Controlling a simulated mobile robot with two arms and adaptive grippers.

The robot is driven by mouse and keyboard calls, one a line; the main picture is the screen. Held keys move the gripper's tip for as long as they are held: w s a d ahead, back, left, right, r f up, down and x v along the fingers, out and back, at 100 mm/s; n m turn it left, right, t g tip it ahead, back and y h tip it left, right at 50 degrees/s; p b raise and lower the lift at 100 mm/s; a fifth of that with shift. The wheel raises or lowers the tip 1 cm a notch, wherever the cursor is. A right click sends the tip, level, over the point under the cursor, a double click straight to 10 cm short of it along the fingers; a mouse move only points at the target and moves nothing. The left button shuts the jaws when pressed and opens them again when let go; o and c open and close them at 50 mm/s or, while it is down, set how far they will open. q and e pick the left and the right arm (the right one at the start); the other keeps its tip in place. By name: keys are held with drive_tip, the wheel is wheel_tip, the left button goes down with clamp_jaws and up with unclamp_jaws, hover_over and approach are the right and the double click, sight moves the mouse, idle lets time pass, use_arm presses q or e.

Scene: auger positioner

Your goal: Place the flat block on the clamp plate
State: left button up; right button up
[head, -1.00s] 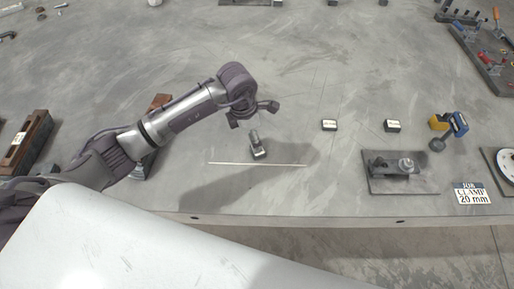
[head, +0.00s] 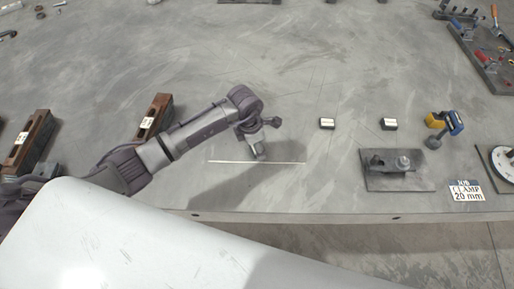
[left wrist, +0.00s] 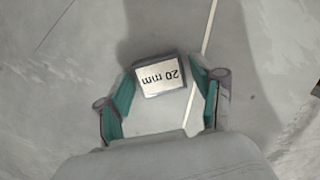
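In the head view this block (head: 258,152) is partly covered by the gripper. My left gripper (head: 258,130) is open above it. In the left wrist view the teal pads of my left gripper (left wrist: 164,92) stand apart on either side of the block, with gaps visible. The clamp plate (head: 426,180) is a dark plate at the right, carrying a dark clamp bar and a round metal stud. My right gripper is not in view.
Two small dark labelled blocks (head: 327,123) (head: 389,124) lie right of the gripper. A thin white line (head: 285,163) crosses the table near the block.

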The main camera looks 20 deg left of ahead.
use_arm(q)
drive_tip(key=c, duration=1.1)
clamp_jaws()
drive_tip(key=shift+w+r, duration=0.1)
drive_tip(key=shift+r, duration=0.1)
